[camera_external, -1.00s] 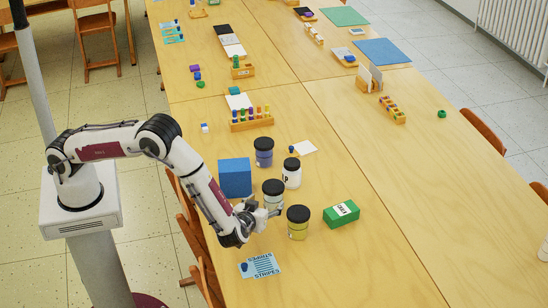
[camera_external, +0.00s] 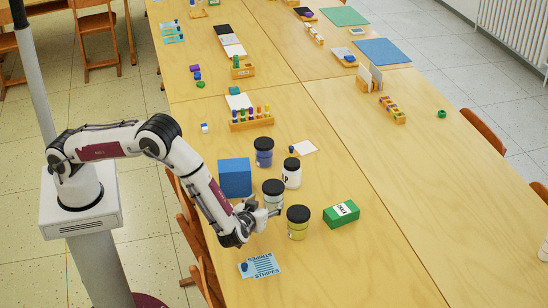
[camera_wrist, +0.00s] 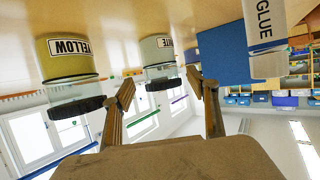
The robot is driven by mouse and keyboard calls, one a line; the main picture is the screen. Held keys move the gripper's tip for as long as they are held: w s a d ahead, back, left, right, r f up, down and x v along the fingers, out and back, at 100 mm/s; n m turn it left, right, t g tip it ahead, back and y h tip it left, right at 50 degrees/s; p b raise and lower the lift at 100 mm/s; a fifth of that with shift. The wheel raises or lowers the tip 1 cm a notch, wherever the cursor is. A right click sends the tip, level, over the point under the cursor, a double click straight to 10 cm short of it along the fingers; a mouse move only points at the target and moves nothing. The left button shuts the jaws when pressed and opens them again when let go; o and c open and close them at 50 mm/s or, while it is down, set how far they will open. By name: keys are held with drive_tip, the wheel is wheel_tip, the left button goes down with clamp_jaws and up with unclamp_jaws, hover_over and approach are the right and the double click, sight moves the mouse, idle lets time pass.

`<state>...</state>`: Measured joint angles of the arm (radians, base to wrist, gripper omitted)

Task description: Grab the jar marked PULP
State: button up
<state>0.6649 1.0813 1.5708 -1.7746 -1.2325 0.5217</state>
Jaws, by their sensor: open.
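In the external view, a white jar with a black lid (camera_external: 292,176) stands behind the pale jar. Its label shows a letter like P; the rest is not readable. A pale jar with a black lid (camera_external: 273,201) stands in front of it, beside my gripper (camera_external: 262,212). In the wrist view, which is upside down, my gripper (camera_wrist: 160,80) is open. The pale jar (camera_wrist: 158,50), its label ending in "ITE", shows between and beyond the fingertips. No label reading PULP is legible in the wrist view.
A jar marked YELLOW (camera_wrist: 68,60) stands close by, also in the external view (camera_external: 298,225). A blue block (camera_external: 235,177), a blue-purple jar (camera_external: 263,155) and a green box (camera_external: 341,215) stand around. A GLUE-labelled container (camera_wrist: 265,35) is at upper right.

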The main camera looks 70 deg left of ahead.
wheel_tip(320, 180, up, 9)
drive_tip(key=m+t+h, duration=0.4)
drive_tip(key=m, duration=0.1)
hover_over(288, 164)
drive_tip(key=s+d, duration=0.3)
drive_tip(key=s, duration=0.2)
drive_tip(key=shift+f, duration=0.5)
drive_tip(key=shift+w+a+f, duration=0.1)
drive_tip(key=shift+w+f, duration=0.05)
drive_tip(key=shift+f, duration=1)
drive_tip(key=shift+w+f, duration=0.1)
drive_tip(key=shift+f, duration=1.05)
drive_tip(key=shift+w, duration=0.1)
drive_tip(key=shift+x, duration=1.25)
